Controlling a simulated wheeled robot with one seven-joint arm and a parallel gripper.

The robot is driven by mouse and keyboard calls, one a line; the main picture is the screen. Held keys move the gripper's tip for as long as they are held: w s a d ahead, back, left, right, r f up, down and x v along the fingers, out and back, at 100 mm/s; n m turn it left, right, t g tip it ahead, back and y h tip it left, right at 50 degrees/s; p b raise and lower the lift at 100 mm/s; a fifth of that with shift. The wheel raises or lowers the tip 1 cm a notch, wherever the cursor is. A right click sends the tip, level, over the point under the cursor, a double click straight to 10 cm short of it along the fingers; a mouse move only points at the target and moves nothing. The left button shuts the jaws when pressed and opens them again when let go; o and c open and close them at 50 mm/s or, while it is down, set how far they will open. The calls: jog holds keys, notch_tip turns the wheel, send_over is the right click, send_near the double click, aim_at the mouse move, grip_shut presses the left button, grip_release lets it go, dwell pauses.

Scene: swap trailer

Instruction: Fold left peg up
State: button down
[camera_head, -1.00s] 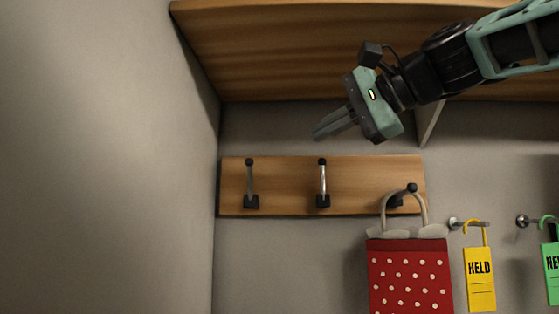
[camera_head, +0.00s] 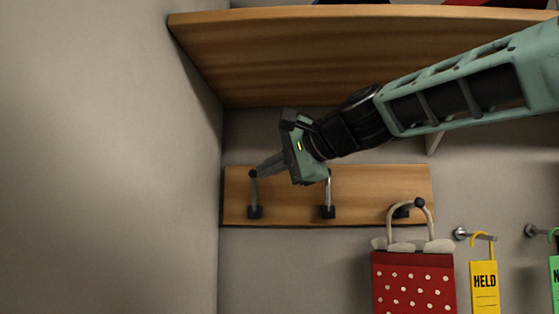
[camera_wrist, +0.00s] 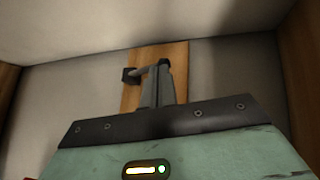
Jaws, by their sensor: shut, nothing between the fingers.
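The left peg (camera_head: 254,194) is a grey rod with a dark base and a dark round knob, on a wooden board (camera_head: 290,205) on the wall. In the head view its knob shows above its base. My gripper (camera_head: 259,171) is shut and empty, its fingertips at the knob. In the wrist view the fingertips (camera_wrist: 161,72) overlap the knob, and the left peg (camera_wrist: 143,71) runs left from it to the base. I cannot tell whether they touch. The middle peg (camera_head: 328,195) is partly behind my gripper.
A red dotted bag (camera_head: 413,285) hangs from the right peg (camera_head: 419,203). A wooden shelf (camera_head: 330,55) spans above the board. A yellow HELD tag (camera_head: 484,285) and a green tag (camera_head: 554,285) hang at right. A grey side wall (camera_head: 110,160) stands close on the left.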

dwell(0.3)
jog(key=w+p, duration=0.1)
jog(key=p, duration=0.2)
jog(key=w+r+m+g+p, duration=0.1)
jog(key=p, duration=0.1)
jog(key=w+g+p, duration=0.1)
jog(key=p, duration=0.2)
jog(key=shift+w+r+m+h+p, duration=0.2)
jog(key=shift+w+m+h+p, duration=0.1)
jog(key=shift+w+m+h, duration=0.1)
jog(key=shift+r, duration=0.15)
